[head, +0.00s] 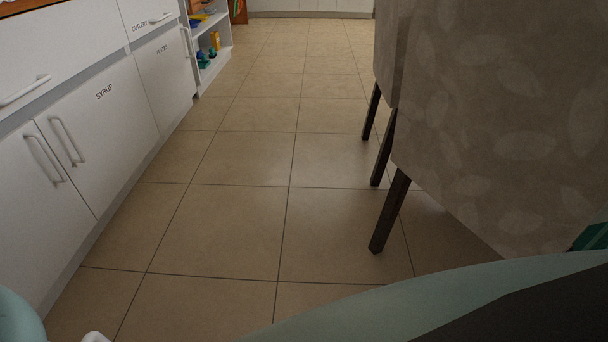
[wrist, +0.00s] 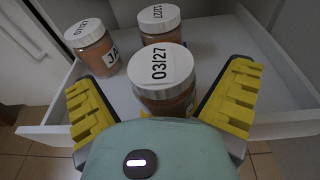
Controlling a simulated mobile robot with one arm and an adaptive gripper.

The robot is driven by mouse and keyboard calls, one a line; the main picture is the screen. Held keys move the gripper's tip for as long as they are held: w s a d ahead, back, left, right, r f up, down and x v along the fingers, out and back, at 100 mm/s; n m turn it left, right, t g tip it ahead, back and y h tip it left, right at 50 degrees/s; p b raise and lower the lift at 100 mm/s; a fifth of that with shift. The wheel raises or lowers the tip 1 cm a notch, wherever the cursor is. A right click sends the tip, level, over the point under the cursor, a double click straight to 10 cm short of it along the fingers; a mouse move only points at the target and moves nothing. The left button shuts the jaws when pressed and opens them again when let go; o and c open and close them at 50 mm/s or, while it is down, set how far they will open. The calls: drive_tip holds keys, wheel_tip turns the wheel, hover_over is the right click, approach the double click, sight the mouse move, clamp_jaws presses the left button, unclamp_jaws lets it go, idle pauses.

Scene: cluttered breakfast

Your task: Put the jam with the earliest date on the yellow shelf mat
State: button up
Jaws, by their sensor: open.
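Three jam jars with white lids stand in an open white drawer in the wrist view. The nearest jar (wrist: 163,80) has 03/27 on its lid. The left jar (wrist: 88,42) reads 07/27 and has a label starting with JA. The back jar (wrist: 158,24) has a turned date that looks like 12/27. My gripper (wrist: 163,76) is open, with its yellow fingers on either side of the 03/27 jar and apart from it. The yellow shelf mat cannot be made out with certainty.
The drawer's white wall (wrist: 45,130) runs close beside the left finger. In the head view, cabinets marked SYRUP (head: 104,92) and PLATES line the left. An open shelf unit (head: 212,72) with small items stands beyond.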

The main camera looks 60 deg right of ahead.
drive_tip(key=p+v, duration=0.2)
drive_tip(key=v, duration=0.7)
drive_tip(key=shift+p, duration=0.3)
